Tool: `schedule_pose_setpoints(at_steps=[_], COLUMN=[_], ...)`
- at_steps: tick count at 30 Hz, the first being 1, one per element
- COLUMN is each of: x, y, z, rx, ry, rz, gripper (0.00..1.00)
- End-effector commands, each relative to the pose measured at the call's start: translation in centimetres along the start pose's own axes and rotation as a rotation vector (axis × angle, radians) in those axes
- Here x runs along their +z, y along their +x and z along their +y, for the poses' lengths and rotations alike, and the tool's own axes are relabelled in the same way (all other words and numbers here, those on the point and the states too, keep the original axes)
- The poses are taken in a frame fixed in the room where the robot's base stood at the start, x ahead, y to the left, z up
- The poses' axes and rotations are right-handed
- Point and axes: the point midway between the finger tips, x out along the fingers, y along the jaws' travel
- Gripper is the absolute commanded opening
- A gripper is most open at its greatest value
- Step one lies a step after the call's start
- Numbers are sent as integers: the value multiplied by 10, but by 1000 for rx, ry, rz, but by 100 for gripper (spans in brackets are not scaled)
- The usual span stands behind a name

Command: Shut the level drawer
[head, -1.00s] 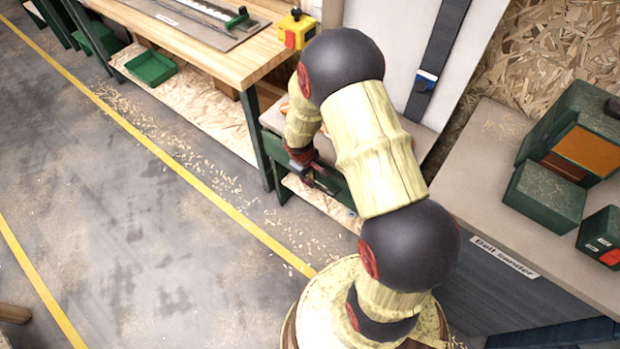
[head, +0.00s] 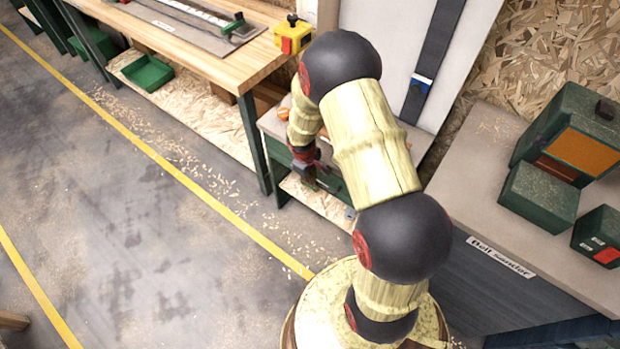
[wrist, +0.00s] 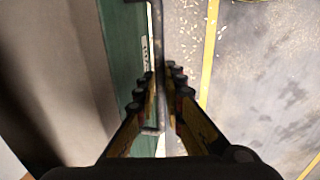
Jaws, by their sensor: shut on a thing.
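The drawer's green front (wrist: 126,55) runs up the wrist view beside the pale bench top, with a small white label on it. A dark bar handle (wrist: 158,55) stands off that front. My gripper (wrist: 160,78) is shut on the handle, one finger on each side of it. In the head view, my gripper (head: 309,172) is low at the front of the small bench, against the green drawer front (head: 330,181). My arm hides much of the drawer there, and I cannot tell how far out it stands.
A wooden workbench (head: 215,55) with a yellow switch box (head: 292,36) is at the upper left. A pale bench (head: 480,190) with a green sander (head: 575,140) is at the right. The floor (head: 110,230) at the left is clear apart from shavings.

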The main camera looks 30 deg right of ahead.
Motion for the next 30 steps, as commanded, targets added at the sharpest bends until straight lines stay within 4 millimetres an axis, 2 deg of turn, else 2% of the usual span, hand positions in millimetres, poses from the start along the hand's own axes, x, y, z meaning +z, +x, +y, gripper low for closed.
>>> schedule_pose_setpoints(at_steps=[10,20,25,30], x=[-1,-1,-2,-2], y=[0,-3,-21,-57], z=[3,2,3,3], rx=[3,3,4,6], ry=[1,1,2,2], rz=[3,3,4,7], gripper=[29,29,29,29])
